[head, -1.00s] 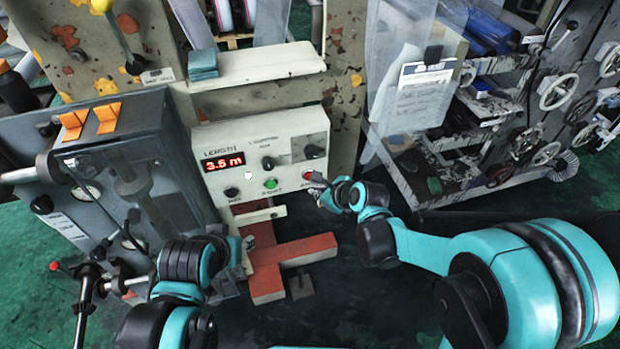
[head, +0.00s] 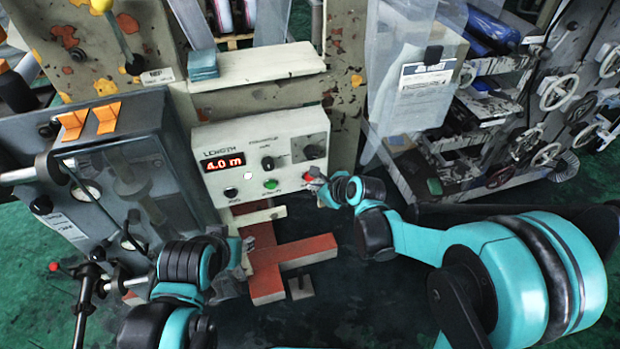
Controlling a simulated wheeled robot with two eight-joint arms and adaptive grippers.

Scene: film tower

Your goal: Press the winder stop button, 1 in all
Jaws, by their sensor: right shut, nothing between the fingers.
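The winder control box (head: 213,139) is a pale panel with a red length display (head: 222,162) that reads 4.0 m. A green button (head: 270,184) is lit on its lower row. A red stop button (head: 314,171) is at the lower right of the panel, partly hidden by my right gripper (head: 313,181). My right gripper is shut and empty, with its tips at or very close to the red button; I cannot tell whether they touch. My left gripper (head: 243,249) is low, below the box near the red beam, and its fingers are too unclear to judge.
A red T-shaped beam (head: 290,255) lies on the floor below the box. A grey machine with orange switches (head: 104,117) stands at the left. A clipboard (head: 425,80) and a shelf cart with handwheels (head: 558,92) stand at the right.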

